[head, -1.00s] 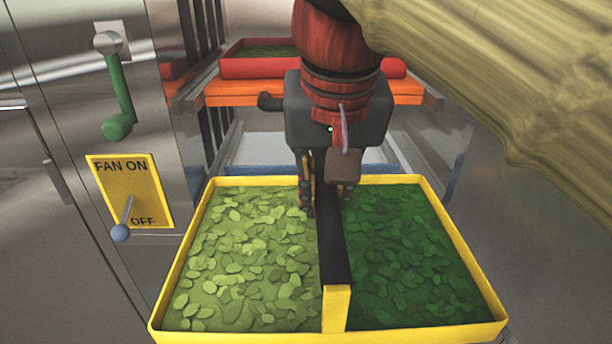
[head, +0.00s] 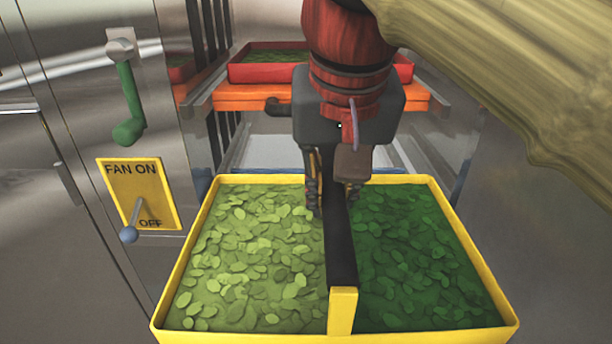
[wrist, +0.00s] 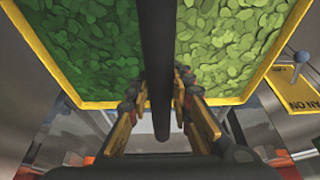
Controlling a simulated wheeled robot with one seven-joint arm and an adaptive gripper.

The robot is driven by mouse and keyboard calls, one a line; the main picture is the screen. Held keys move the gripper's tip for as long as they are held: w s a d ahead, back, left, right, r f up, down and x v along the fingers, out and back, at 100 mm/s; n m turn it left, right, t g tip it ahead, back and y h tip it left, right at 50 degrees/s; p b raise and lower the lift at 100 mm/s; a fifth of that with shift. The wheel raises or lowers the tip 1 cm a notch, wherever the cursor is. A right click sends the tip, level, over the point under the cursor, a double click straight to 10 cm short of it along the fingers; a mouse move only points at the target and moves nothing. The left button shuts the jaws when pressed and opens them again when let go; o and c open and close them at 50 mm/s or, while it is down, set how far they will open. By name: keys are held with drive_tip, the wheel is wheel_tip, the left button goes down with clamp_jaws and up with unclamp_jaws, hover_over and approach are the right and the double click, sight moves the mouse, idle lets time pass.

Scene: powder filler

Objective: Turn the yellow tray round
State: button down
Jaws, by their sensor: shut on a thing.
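The yellow tray (head: 468,248) fills the lower middle of the head view. A black bar with a yellow end post (head: 342,312) runs down its middle. Light green leaves (head: 255,250) lie left of the bar and dark green leaves (head: 412,250) lie right of it. My gripper (head: 334,205) is shut on the black bar (head: 341,245) toward its far end, one finger on each side. The wrist view shows the fingers (wrist: 160,92) straddling the bar, with the dark leaves on the left there. The tray's underside is hidden.
A red tray (head: 320,70) with green leaves sits on an orange shelf (head: 240,97) behind my gripper. On the left metal wall are a green crank handle (head: 127,105) and a yellow fan switch plate (head: 118,195), close to the tray. Metal walls flank both sides.

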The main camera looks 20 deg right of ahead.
drive_tip(key=shift+r+p, duration=1.15)
drive_tip(key=shift+r, duration=0.6)
drive_tip(key=shift+f, duration=0.1)
